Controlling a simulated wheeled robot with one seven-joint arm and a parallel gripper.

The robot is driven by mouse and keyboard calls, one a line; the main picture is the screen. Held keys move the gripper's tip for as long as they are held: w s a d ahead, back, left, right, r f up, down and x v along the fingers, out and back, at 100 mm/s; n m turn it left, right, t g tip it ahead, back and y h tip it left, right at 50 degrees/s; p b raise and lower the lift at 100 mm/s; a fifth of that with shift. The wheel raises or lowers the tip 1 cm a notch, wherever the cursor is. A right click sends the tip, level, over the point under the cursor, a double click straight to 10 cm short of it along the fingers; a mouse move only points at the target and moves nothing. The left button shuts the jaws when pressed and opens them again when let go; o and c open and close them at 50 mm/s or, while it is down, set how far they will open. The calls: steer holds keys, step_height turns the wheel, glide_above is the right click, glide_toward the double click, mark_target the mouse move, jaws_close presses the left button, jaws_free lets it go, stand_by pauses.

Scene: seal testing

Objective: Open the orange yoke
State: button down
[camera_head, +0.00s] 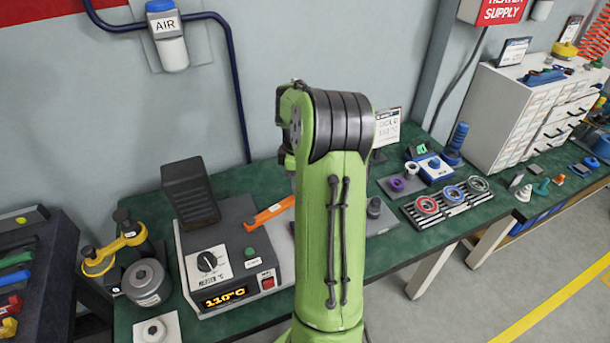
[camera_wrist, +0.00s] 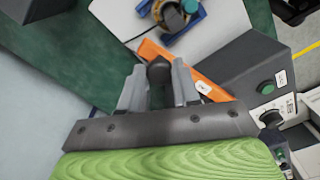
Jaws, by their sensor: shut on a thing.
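The orange yoke (camera_head: 268,213) is a flat orange bar reaching right from the grey heater unit (camera_head: 228,252) in the head view. Its right part is hidden behind my arm. In the wrist view the orange yoke (camera_wrist: 212,90) runs diagonally behind my fingers, beside the dark heater body (camera_wrist: 240,65). My gripper (camera_wrist: 158,76) is shut on a dark, round-topped knob (camera_wrist: 159,69) that stands at the bar. The knob's lower part and its joint to the bar are hidden by the fingers. My gripper is hidden in the head view.
The heater's raised dark block (camera_head: 190,190) stands at its back left. A yellow clamp device (camera_head: 120,245) is left of the heater. Right of my arm are a rack with coloured rings (camera_head: 450,205) and white drawers (camera_head: 530,115). Green bench top (camera_wrist: 75,60) is bare at left in the wrist view.

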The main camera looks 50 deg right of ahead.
steer(key=w+a+n+p, duration=0.2)
steer(key=w+n+p, duration=0.4)
steer(key=w+n, duration=0.4)
steer(key=shift+w+p, duration=0.4)
steer(key=shift+w, duration=0.8)
steer(key=shift+a, duration=0.1)
steer(key=c, duration=0.8)
jaws_free()
steer(key=shift+r, duration=0.1)
step_height(320, 180, up, 16)
steer(key=p, duration=0.2)
steer(key=shift+f, duration=0.2)
